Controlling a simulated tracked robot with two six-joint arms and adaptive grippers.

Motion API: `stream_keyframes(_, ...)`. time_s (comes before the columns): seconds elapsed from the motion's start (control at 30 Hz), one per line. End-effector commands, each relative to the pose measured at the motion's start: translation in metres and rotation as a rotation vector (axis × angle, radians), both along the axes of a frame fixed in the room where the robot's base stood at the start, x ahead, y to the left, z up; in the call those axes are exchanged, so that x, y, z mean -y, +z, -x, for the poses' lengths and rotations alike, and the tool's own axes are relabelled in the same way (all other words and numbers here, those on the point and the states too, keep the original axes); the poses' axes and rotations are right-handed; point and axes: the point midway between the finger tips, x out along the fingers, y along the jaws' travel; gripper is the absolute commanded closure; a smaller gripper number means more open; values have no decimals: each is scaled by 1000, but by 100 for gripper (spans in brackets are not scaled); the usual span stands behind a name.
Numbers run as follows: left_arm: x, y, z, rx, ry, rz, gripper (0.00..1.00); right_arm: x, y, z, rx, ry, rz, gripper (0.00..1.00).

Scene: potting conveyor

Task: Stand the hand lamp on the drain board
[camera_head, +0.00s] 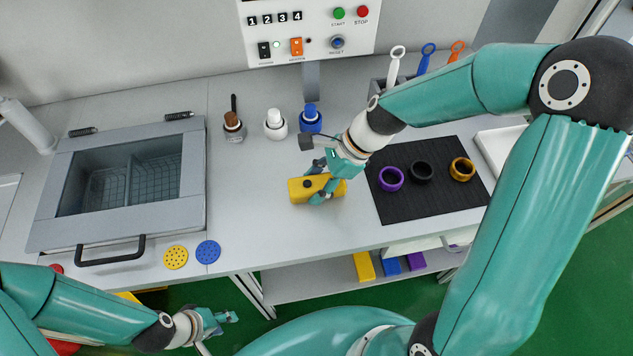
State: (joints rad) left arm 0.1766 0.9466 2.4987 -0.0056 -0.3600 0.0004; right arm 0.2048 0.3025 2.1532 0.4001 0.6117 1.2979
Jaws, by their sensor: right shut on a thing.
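The yellow hand lamp (298,191) lies lengthwise at the front middle of the grey bench, with a dark round spot on its side. My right gripper (322,190) reaches down from the right and is shut on it. Its fingers hide part of the lamp. I cannot tell whether the lamp touches the bench. The black ribbed board (430,206), apparently the drain board, lies flat just right of the lamp. My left gripper (228,317) is low in front of the bench, away from the lamp. Its fingers are too small to read.
Purple (391,179), black (421,171) and gold (462,169) rings stand on the board; its front left is bare. Three bottles (274,124) stand behind the lamp. A windowed box (48,228) fills the left. A white tray (488,140) is at right.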

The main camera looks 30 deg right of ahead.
Motion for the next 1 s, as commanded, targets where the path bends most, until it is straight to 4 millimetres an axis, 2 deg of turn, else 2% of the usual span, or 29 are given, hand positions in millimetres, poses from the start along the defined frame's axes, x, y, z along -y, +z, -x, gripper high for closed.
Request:
stream_keyframes(0.07, 0, -2, 0, 0, 0, 0, 60, 0, -2, 0, 0, 0, 0, 86)
stream_keyframes(0.1, 0, -2, 0, 0, 0, 0, 60, 0, -3, 0, 0, 0, 0, 47)
stream_keyframes(0.23, 0, -1, 0, 0, 0, 0, 60, 0, -2, 0, 0, 0, 0, 25)
stream_keyframes(0.67, 0, 1, 0, 0, 0, 0, 60, 2, 4, 0, 2, -2, 1, 24)
stream_keyframes(0.87, 0, 4, 0, 0, 0, 0, 60, 17, 27, 3, 5, -5, 1, 24)
stream_keyframes(1.0, 0, 5, 0, 0, 0, 0, 60, 32, 52, 8, 6, -5, 2, 24)
